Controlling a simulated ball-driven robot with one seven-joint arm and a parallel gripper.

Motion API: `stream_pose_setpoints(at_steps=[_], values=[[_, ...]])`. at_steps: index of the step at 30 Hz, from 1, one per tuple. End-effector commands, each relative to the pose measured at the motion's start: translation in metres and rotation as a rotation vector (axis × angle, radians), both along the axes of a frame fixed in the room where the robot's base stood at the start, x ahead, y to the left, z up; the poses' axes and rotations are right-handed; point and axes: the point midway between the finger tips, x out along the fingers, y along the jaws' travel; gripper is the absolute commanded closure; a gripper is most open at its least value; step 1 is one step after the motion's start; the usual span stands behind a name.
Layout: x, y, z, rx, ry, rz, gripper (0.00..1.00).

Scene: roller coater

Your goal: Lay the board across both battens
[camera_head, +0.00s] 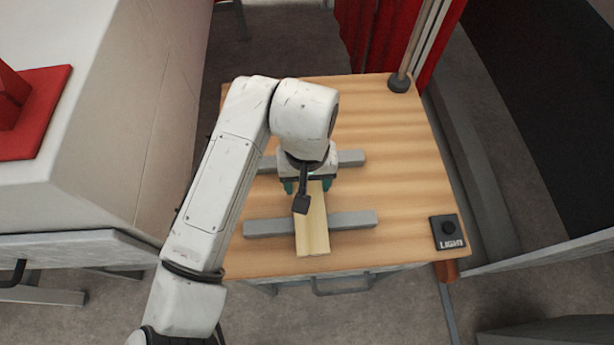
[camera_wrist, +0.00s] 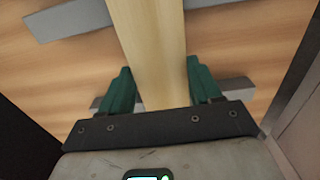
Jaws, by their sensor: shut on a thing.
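The board (camera_head: 313,232) is a pale wooden plank, lying lengthwise from under my gripper towards the table's near edge. It crosses above the near grey batten (camera_head: 352,219); I cannot tell whether it touches it. The far grey batten (camera_head: 350,158) is partly hidden behind my gripper. My gripper (camera_head: 308,186) is shut on the board, with its teal fingers on either side. In the wrist view the board (camera_wrist: 152,50) runs between the fingers of my gripper (camera_wrist: 158,82), crossing one batten (camera_wrist: 68,20); the other batten (camera_wrist: 237,84) shows behind the fingers.
The wooden table (camera_head: 385,120) has free room to the right of the battens. A black box marked LIGHT (camera_head: 447,232) sits at its right front corner. A post (camera_head: 400,82) stands at the back right. A pale cabinet (camera_head: 110,130) is on the left.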

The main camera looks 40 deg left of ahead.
Motion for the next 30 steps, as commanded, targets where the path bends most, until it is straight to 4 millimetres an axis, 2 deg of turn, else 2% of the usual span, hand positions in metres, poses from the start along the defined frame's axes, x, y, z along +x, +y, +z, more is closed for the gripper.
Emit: stream_pose_setpoints(at_steps=[6, 7, 15, 25, 30], values=[[0.0, 0.0, 0.0, 0.0, 0.0, 0.0, 0.71], [0.0, 0.0, 0.0, 0.0, 0.0, 0.0, 0.35], [0.0, 0.0, 0.0, 0.0, 0.0, 0.0, 0.09], [0.0, 0.0, 0.003, 0.001, -0.001, 0.0, 0.07], [0.001, 0.0, 0.024, 0.002, -0.002, -0.002, 0.07]])
